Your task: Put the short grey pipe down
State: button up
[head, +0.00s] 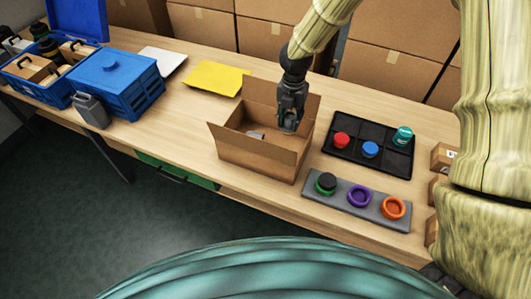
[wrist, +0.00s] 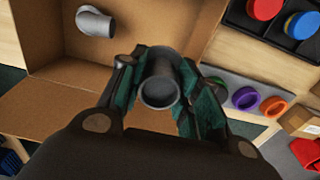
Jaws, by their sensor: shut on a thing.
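My gripper (head: 290,122) is low over the open cardboard box (head: 242,158), at the right part of its opening. In the wrist view my gripper (wrist: 160,95) is shut on the short grey pipe (wrist: 159,88), whose round open end faces the camera. The pipe is between the two fingers, over the box (wrist: 62,112). Whether its far end touches the box floor cannot be told. A grey pipe elbow (wrist: 95,20) lies inside the box, apart from the held pipe; it also shows in the head view (head: 256,135).
Right of the box are a black compartment tray (head: 373,158) with red, blue and teal-capped items, and a grey strip (head: 338,202) with green, purple and orange rings. A yellow sheet (head: 216,78) and a blue crate (head: 128,92) are to the left. Bare table lies between.

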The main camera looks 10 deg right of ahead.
aim_at(289, 128)
notch_tip(289, 128, down, 5)
jog(key=shift+r+b, duration=0.1)
jog(key=shift+b, duration=0.9)
jog(key=shift+f+p, duration=1)
jog(key=shift+f, duration=3.95)
jog(key=shift+f, duration=0.15)
jog(key=o, duration=1.2)
jog(key=shift+w, duration=0.1)
jog(key=shift+r+b, duration=1.25)
jog(key=shift+r, duration=4.9)
